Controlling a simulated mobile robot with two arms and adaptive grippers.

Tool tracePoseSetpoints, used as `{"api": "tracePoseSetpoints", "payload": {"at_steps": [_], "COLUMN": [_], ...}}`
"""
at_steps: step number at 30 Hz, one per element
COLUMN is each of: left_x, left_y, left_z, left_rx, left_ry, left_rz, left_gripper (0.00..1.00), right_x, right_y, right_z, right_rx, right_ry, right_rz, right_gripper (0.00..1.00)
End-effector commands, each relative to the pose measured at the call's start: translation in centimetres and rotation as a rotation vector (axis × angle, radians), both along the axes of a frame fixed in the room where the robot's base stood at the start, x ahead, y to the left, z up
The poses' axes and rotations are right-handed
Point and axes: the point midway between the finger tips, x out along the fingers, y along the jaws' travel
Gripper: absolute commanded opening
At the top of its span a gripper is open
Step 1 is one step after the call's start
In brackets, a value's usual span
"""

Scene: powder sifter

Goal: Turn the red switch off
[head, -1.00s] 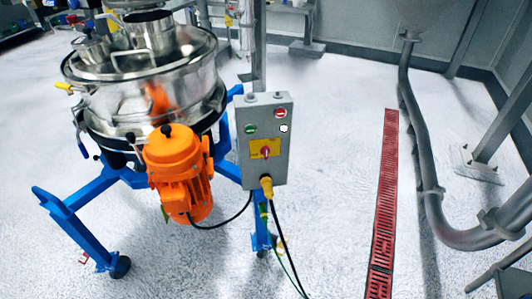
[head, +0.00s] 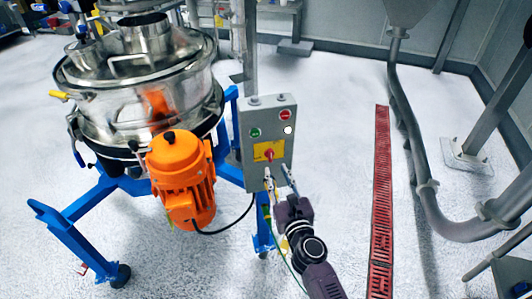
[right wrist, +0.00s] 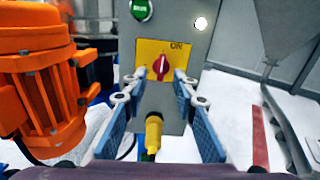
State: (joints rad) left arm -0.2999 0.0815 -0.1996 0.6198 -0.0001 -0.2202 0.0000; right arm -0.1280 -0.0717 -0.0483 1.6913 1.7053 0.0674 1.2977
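The red switch (head: 269,155) is a small rotary knob on a yellow plate (head: 261,146) low on the grey control box (head: 247,120). In the right wrist view the red switch (right wrist: 160,67) stands near upright, with "ON" lettering at the plate's upper right. My right gripper (head: 281,176) is open just below the switch. In the right wrist view its two fingers (right wrist: 156,92) are spread apart, with the knob ahead between and just above the tips. Nothing is held. My left gripper is not in view.
A yellow cable plug (right wrist: 153,132) hangs under the box, between my right fingers in the wrist view. An orange motor (head: 180,175) and the steel sifter (head: 140,95) on blue legs stand left of the box. A green button (head: 255,133) and a red one (head: 285,115) sit above.

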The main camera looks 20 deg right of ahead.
Motion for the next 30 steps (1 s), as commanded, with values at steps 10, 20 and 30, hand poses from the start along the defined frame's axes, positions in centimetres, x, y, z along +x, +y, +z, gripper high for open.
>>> {"api": "tracePoseSetpoints", "payload": {"at_steps": [10,20,30], "left_x": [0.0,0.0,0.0], "left_y": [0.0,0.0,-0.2], "left_z": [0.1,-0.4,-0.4], "left_rx": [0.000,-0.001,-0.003], "left_ry": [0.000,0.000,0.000], "left_rz": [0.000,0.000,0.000], "left_gripper": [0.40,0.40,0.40], "right_x": [3.0,7.2,8.0], "right_y": [-0.5,-0.6,-0.6], "right_z": [1.4,1.1,1.2], "right_rx": [0.065,0.062,0.061], "right_ry": [-0.023,-0.021,-0.020], "right_rz": [-0.011,-0.010,-0.010], "right_gripper": [0.26,0.26,0.26]}}
